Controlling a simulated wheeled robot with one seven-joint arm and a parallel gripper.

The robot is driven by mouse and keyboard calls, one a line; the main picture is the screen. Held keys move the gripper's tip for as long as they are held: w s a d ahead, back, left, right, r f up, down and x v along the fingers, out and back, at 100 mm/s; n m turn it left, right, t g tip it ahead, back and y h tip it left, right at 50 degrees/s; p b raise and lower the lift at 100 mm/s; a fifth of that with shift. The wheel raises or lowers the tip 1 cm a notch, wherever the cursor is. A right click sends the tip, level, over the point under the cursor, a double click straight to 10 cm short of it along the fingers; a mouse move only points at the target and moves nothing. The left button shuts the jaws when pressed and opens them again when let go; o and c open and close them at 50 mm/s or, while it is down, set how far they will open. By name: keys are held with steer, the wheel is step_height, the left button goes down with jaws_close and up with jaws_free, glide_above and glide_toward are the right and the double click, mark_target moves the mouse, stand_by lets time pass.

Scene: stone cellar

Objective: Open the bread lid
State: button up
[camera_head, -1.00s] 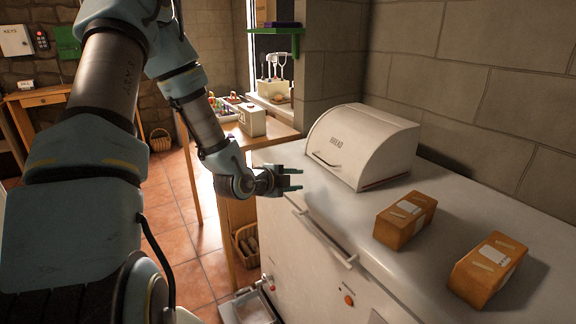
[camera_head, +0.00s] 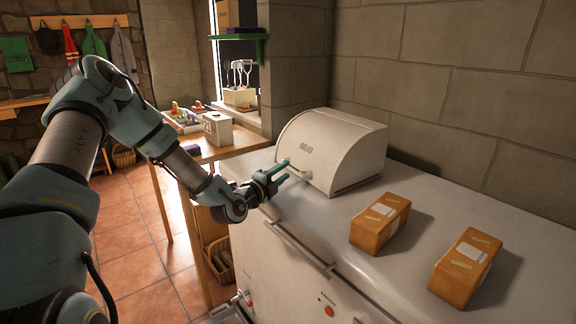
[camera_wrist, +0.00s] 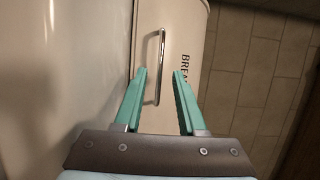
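The white bread box (camera_head: 345,160) with "BREAD" on its curved lid stands on the white chest top against the wall. Its lid is shut. My gripper (camera_head: 281,172) is at the front of the box, close to the lid's handle. In the wrist view my gripper (camera_wrist: 160,74) is open, with its two green fingers apart. The metal bar handle (camera_wrist: 160,62) shows there between and beyond the fingertips, nearer the left finger. I cannot tell whether a finger touches it. The lid (camera_wrist: 185,35) fills the middle of that view.
Two orange-brown packages, a nearer one (camera_head: 466,267) and a farther one (camera_head: 380,222), lie on the chest top (camera_head: 335,262) right of my gripper. A chest handle (camera_head: 299,249) runs along the front. A wooden table with a white box (camera_head: 218,128) stands behind left.

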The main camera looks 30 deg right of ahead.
steer(key=shift+p+x, duration=0.3)
steer(key=shift+x, duration=1.3)
jaws_close()
